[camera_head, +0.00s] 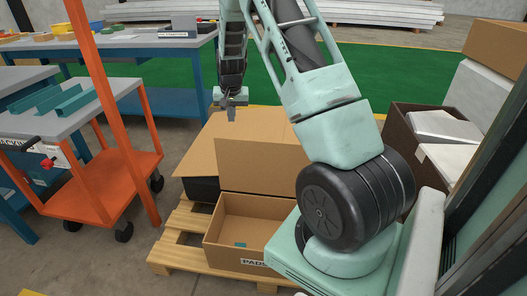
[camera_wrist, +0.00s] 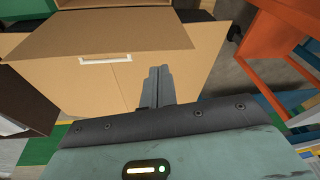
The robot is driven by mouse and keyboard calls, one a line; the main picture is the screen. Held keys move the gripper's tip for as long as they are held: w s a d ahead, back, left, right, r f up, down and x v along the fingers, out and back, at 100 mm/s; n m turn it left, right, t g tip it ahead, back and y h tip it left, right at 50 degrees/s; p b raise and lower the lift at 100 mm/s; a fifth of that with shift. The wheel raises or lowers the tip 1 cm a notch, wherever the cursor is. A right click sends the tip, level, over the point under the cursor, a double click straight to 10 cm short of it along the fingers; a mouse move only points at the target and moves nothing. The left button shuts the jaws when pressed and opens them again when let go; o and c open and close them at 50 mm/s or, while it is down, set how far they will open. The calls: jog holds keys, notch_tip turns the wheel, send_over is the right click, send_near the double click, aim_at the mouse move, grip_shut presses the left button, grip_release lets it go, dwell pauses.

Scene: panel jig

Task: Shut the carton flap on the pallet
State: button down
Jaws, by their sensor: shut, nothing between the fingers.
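The open carton (camera_head: 232,262), with a printed label on its front, stands on the wooden pallet (camera_head: 172,262). Its flap (camera_head: 262,166) stands up at the back, and a small green item shows inside the carton. My gripper (camera_head: 232,112) is above and behind the flap, to its left, pointing down. In the wrist view the shut fingers (camera_wrist: 157,86) are empty, and the flap (camera_wrist: 100,32) spreads across the upper left with a white strip or handle (camera_wrist: 105,60) near its lower edge. The fingers look apart from the flap, but the gap is hard to judge.
Another carton (camera_head: 203,152) with a broad tan top lies behind the flap. An orange cart (camera_head: 100,190) stands to the left and a blue workbench (camera_head: 140,65) at the back left. A dark bin (camera_head: 400,125) with boxes is to the right. Green floor is open behind.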

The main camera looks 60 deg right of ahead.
jog(key=s+d+f+m+h+b, duration=0.1)
jog(key=s+d+f, duration=0.15)
jog(key=d, duration=0.55)
jog(key=s+d+f+m+h+b, duration=0.1)
jog(key=s+d+f+m, duration=0.1)
jog(key=d+f, duration=0.35)
notch_tip(320, 180, down, 7)
jog(key=d+b, duration=0.1)
jog(key=shift+s+g+b, duration=0.3)
jog(key=shift+s, duration=0.1)
jog(key=shift+f, duration=0.15)
